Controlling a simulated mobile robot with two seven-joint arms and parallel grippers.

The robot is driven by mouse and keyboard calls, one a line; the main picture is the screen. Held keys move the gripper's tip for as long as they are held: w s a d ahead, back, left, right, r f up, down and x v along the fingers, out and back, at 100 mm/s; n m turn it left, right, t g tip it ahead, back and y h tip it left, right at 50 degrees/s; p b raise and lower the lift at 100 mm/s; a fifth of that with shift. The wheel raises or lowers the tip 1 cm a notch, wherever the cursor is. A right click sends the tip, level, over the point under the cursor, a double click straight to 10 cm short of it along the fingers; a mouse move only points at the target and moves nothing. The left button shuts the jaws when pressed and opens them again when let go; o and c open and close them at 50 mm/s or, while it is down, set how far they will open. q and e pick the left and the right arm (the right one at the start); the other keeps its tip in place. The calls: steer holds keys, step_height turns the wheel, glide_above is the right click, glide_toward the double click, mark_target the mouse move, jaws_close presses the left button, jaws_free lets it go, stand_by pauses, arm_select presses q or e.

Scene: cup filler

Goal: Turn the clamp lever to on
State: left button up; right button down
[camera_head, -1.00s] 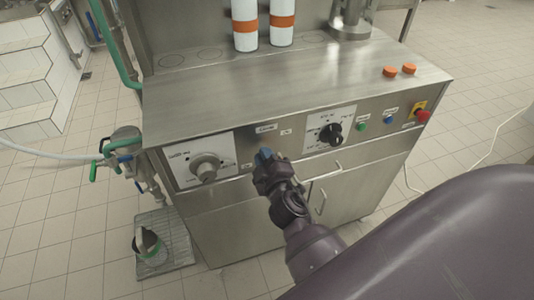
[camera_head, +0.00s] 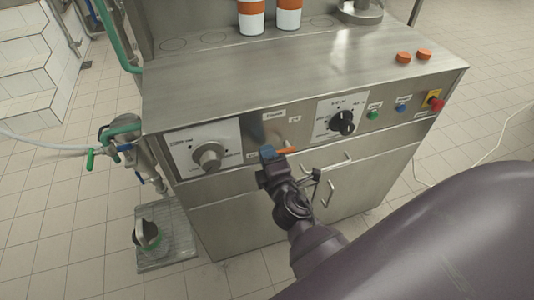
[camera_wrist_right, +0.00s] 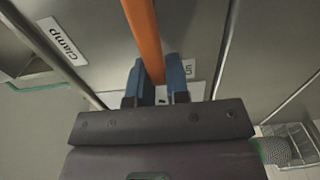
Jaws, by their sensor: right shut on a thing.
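The orange clamp lever (camera_head: 287,150) is on the front panel of the steel machine, under the "Clamp" label (camera_head: 273,115). In the head view it lies roughly level, reaching right from my fingertips. My right gripper (camera_head: 267,153) is at its left end. In the right wrist view the lever (camera_wrist_right: 145,35) runs between the blue fingertips of my right gripper (camera_wrist_right: 160,85), which is shut on it. A small label (camera_wrist_right: 189,68), seemingly "on", sits right beside the fingertips, and the "Clamp" label (camera_wrist_right: 62,41) is at upper left. My left gripper is not in view.
A grey knob (camera_head: 208,157) is left of the lever and a black knob (camera_head: 342,122) right of it. Green (camera_head: 373,115), blue (camera_head: 401,107) and red (camera_head: 437,103) buttons follow further right. Orange-and-white containers (camera_head: 251,17) stand on top.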

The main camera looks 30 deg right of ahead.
steer(key=shift+f, duration=0.15)
steer(key=c, duration=1.1)
jaws_free()
steer(key=shift+s, duration=0.15)
